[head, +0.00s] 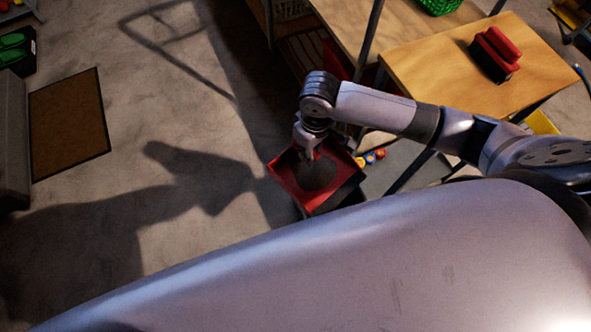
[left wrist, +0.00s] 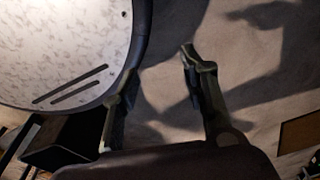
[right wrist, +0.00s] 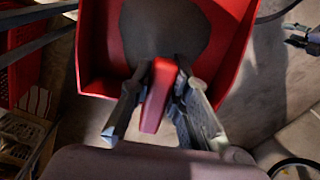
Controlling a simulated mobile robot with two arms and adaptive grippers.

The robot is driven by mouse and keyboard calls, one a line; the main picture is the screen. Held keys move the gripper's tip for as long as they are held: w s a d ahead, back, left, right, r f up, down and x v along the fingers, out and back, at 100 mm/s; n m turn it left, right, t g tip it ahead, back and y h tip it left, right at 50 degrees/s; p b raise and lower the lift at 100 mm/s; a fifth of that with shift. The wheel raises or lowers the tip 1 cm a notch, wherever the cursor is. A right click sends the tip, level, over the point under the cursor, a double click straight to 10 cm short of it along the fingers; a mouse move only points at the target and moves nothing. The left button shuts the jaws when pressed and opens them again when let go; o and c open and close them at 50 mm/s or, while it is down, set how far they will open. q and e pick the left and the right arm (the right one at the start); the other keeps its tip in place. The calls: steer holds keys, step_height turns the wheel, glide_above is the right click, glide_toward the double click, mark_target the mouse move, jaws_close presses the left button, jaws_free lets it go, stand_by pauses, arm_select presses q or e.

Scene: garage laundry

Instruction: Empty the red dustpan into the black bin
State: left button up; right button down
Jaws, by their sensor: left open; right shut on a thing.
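The red dustpan (head: 283,172) holds a patch of grey dust (head: 318,176) and looks roughly level in the head view. My right gripper (head: 308,143) is shut on its red handle; the right wrist view shows the fingers (right wrist: 160,80) on both sides of the handle (right wrist: 153,112), with dust (right wrist: 165,28) in the pan beyond. A dark box, likely the black bin (head: 345,193), shows beside and below the pan's right edge, mostly hidden; a black box also shows in the left wrist view (left wrist: 70,140). My left gripper (left wrist: 160,68) is open and empty, outside the head view.
A wooden table (head: 440,75) at the upper right carries a red-and-black brush-like object (head: 495,53). Small coloured items (head: 371,157) lie right of the pan. A brown mat (head: 70,122) lies at the left. The concrete floor (head: 190,115) between is clear.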

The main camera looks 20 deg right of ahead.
arm_select(q)
steer(key=w+d+f+b, duration=0.1)
steer(key=w+f+b, duration=0.4)
steer(key=w+b, duration=0.4)
steer(key=b, duration=0.6)
steer(key=shift+w+d+f+t, duration=0.2)
steer(key=shift+d+f+t, duration=0.05)
steer(key=shift+d+t, duration=0.15)
arm_select(e)
steer(key=w+f+n, duration=0.2)
steer(key=f+n, duration=0.1)
steer(key=f, duration=0.6)
steer(key=w+a+f+n, duration=0.1)
steer(key=w+f+n, duration=0.1)
steer(key=f, duration=0.6)
steer(key=w+a+f+n, duration=0.1)
steer(key=w+f+n, duration=0.1)
steer(key=f, duration=0.7)
steer(key=shift+w+f+n, duration=0.3)
steer(key=shift+f+n, duration=0.05)
steer(key=shift+n, duration=0.55)
